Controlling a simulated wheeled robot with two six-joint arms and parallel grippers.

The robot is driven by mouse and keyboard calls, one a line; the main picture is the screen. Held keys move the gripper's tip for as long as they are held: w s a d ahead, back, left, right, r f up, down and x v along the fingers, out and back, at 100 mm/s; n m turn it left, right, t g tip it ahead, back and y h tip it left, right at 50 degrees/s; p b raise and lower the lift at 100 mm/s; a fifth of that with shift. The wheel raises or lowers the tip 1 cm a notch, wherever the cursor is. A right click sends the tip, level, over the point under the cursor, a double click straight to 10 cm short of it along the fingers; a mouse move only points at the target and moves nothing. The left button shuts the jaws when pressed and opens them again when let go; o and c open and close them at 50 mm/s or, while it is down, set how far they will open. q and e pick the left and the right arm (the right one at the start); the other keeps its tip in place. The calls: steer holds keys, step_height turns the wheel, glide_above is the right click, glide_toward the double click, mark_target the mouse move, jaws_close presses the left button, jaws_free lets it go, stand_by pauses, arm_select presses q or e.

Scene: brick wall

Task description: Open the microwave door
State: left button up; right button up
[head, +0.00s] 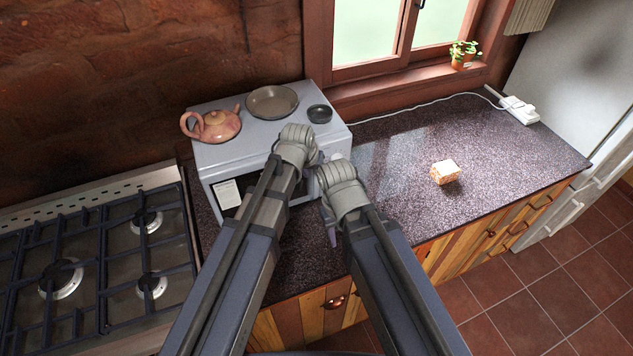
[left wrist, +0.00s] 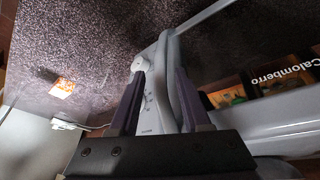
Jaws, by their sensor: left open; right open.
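The microwave (head: 232,160) is a pale grey box on the dark speckled counter, in front of the brick wall. Its front is mostly hidden by my arms in the head view. In the left wrist view the handle (left wrist: 178,85) runs between the two spread fingers of my left gripper (left wrist: 160,75), which is open around it; I cannot tell whether they touch. A round knob (left wrist: 140,62) and a control panel are beside it. The door looks shut. My right gripper (head: 329,222) is open in front of the microwave, mostly hidden by its wrist.
A gas stove (head: 100,260) is at left. A small orange-and-white block (head: 445,172) lies on the right counter, which is otherwise mostly clear. A power strip (head: 520,110) lies behind.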

mark_target(316, 178)
arm_select(q)
steer(key=b+x, duration=0.4)
steer(key=x, duration=0.1)
steer(key=shift+f, duration=0.3)
jaws_close()
stand_by(1.2)
